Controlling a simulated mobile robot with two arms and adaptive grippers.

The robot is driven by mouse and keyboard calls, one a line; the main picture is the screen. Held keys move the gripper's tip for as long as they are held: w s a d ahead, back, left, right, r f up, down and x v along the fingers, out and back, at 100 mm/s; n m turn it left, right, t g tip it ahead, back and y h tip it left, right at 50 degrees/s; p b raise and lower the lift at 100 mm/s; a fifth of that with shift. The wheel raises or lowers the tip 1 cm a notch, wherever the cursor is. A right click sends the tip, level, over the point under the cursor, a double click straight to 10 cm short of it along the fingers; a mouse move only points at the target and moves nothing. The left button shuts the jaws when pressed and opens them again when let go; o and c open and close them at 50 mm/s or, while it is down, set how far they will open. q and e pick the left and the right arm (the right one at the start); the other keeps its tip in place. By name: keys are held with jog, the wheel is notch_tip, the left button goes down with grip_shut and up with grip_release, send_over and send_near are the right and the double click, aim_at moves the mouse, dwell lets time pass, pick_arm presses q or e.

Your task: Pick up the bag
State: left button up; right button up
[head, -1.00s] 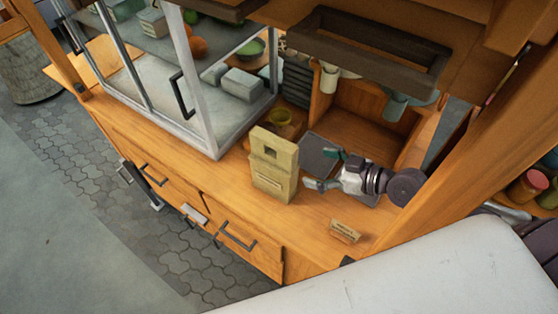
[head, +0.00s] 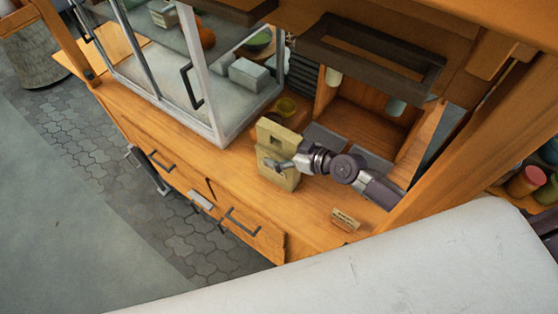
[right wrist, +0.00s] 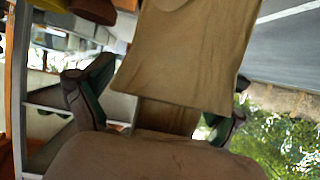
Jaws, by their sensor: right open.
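The tan bag (head: 285,137) stands upright on the wooden counter, right of the glass case. In the head view my right gripper (head: 280,164) is at the bag's right side, with one finger across its front; the other finger is hidden. In the right wrist view the bag (right wrist: 190,55) lies between the two spread fingers, one on each side of it. The jaws (right wrist: 160,100) are open, and a gap shows beside the left finger. My left gripper is not in view.
A glass display case (head: 235,110) stands left of the bag. A small sign (head: 345,219) stands at the counter's front right. A wooden frame (head: 375,50) hangs above.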

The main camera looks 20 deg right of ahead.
jog(key=shift+w+a+f, duration=0.1)
jog(key=shift+w+a, duration=0.05)
jog(key=shift+c, duration=1.1)
grip_shut()
